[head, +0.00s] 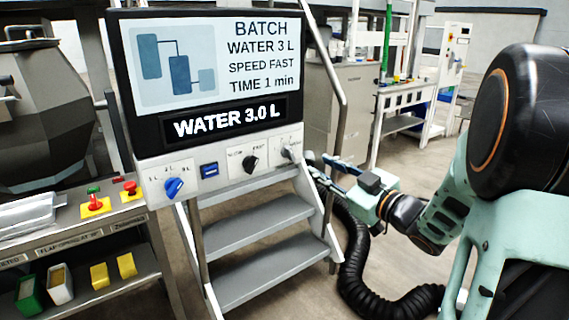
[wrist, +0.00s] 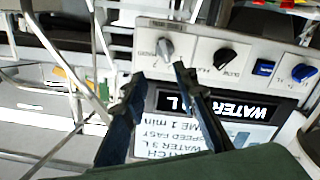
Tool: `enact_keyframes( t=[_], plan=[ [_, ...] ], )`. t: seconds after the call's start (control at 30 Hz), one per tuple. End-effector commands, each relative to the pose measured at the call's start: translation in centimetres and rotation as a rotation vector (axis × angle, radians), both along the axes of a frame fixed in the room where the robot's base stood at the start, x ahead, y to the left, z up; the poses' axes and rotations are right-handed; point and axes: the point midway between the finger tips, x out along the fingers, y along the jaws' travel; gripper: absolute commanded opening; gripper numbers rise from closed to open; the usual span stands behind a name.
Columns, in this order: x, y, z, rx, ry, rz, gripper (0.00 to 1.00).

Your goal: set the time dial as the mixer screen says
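The mixer screen (head: 215,62) reads BATCH, WATER 3 L, SPEED FAST, TIME 1 min. A grey dial (head: 287,153) sits at the right end of the panel below it; in the wrist view the grey dial (wrist: 165,48) shows upside down, with small lettering beside it. Its setting is too small to read. My gripper (head: 318,165) is just right of this dial in the head view. In the wrist view my gripper (wrist: 158,72) has its two fingers spread apart, empty, with the dial beyond the tips and apparently not touched.
A black speed dial (head: 250,163), a blue button (head: 209,170) and a blue water dial (head: 174,187) share the panel. A lower display (head: 228,122) reads WATER 3.0 L. Grey steps (head: 250,235) with a handrail (head: 335,75) stand close to my gripper. A black hose (head: 355,265) lies below.

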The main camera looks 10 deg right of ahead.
Motion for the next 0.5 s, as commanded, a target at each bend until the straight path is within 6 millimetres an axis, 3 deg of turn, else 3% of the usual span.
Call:
enact_keyframes(
  t=[0.17,0.5],
  plan=[
    [-0.3,0.5,-1.0,0.006,0.004,0.018,0.27],
    [4.9,3.1,-1.0,0.006,0.003,0.020,0.27]
  ],
)
